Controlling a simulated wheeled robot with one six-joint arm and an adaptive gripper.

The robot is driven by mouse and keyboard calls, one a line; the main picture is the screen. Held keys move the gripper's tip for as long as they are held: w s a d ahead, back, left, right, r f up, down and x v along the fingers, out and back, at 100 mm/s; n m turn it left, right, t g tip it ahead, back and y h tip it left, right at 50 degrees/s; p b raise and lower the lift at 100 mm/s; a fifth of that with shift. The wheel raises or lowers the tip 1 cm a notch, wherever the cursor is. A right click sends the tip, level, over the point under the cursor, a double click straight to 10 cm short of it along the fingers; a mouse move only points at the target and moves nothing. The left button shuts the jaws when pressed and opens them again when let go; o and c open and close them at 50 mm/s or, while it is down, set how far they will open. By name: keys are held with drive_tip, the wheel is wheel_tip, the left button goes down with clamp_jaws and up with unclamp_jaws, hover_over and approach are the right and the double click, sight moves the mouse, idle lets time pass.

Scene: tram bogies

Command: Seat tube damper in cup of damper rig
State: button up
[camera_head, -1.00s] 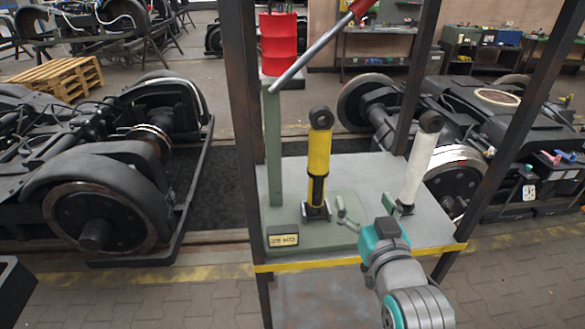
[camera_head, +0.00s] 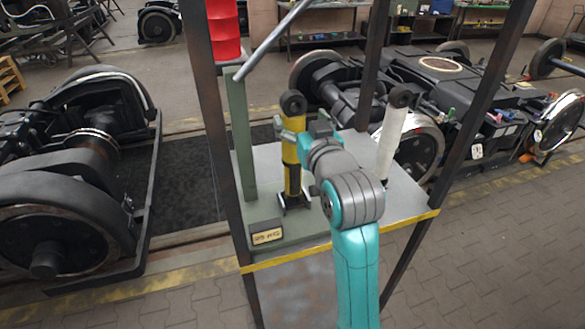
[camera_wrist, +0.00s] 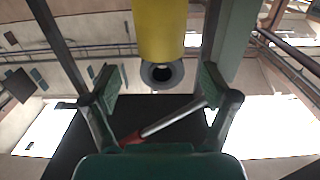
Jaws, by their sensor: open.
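A yellow tube damper (camera_head: 290,152) with a dark eye on top stands upright, its black lower end in a dark bracket (camera_head: 294,200) on the green damper rig (camera_head: 245,140). A white tube damper (camera_head: 390,140) with a dark eye stands tilted at the right of the table. My gripper (camera_head: 290,130) is open at the upper part of the yellow damper. In the wrist view the yellow damper (camera_wrist: 165,28) and its eye (camera_wrist: 163,74) show between my two spread fingers (camera_wrist: 160,88); I see no contact. How deep the lower end sits is unclear.
The grey table (camera_head: 345,215) has dark frame posts (camera_head: 205,100) around it. A red cylinder (camera_head: 224,30) and a slanting metal lever (camera_head: 270,42) stand above the rig. Bogies stand left (camera_head: 70,200) and right (camera_head: 440,75). The paved floor at front right is clear.

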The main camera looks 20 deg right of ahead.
sight(294, 109)
drive_tip(key=w, duration=0.5)
drive_tip(key=shift+a, duration=0.1)
drive_tip(key=shift+s, duration=0.1)
drive_tip(key=shift+c, duration=0.2)
clamp_jaws()
drive_tip(key=shift+r, duration=0.2)
